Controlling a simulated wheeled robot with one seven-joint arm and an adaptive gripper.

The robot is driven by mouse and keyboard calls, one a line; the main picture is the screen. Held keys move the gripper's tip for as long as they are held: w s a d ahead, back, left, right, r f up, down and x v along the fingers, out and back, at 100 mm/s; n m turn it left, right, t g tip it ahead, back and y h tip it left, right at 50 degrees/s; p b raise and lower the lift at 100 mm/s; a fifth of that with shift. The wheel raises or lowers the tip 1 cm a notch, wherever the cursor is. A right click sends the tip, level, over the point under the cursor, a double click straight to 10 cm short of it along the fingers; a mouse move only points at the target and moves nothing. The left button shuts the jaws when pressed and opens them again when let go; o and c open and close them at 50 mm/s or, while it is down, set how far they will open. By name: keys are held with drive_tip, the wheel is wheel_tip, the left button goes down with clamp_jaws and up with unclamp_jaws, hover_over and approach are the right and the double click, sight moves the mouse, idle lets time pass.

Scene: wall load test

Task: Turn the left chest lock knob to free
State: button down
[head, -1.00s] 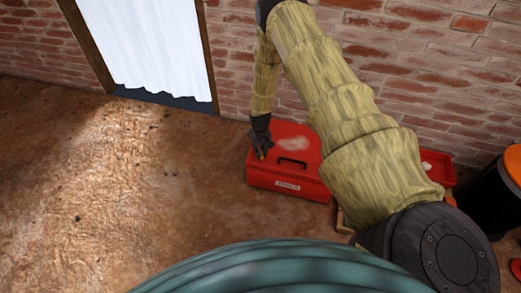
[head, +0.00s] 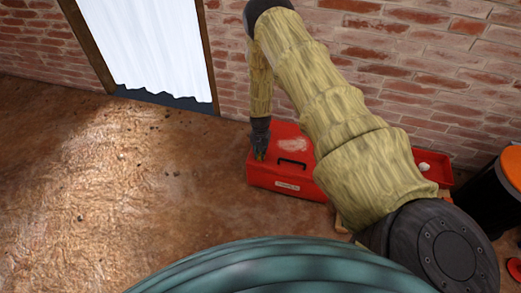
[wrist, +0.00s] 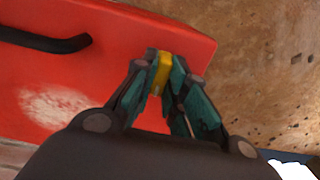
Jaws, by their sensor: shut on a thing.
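The red chest (head: 312,185) stands on the floor by the brick wall, with a black handle (head: 292,162) on its lid. It also fills the upper left of the wrist view (wrist: 115,50). My gripper (head: 260,157) is over the chest's left end, pointing down. In the wrist view my gripper (wrist: 165,85) has its fingertips closed on the small yellow lock knob (wrist: 162,70) near the chest's edge. The fingers hide part of the knob, so its exact angle is hard to read.
A red tray (head: 433,170) holding a small white thing stands right of the chest, partly behind my arm. A black bin with an orange top (head: 513,165) is at the far right. A white-curtained doorway (head: 155,50) is at back left. The left floor is clear.

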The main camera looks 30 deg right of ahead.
drive_tip(key=shift+w, duration=0.1)
idle(0.3)
drive_tip(key=c, duration=1.4)
unclamp_jaws()
drive_tip(key=shift+c, duration=0.2)
wheel_tip(320, 180, up, 12)
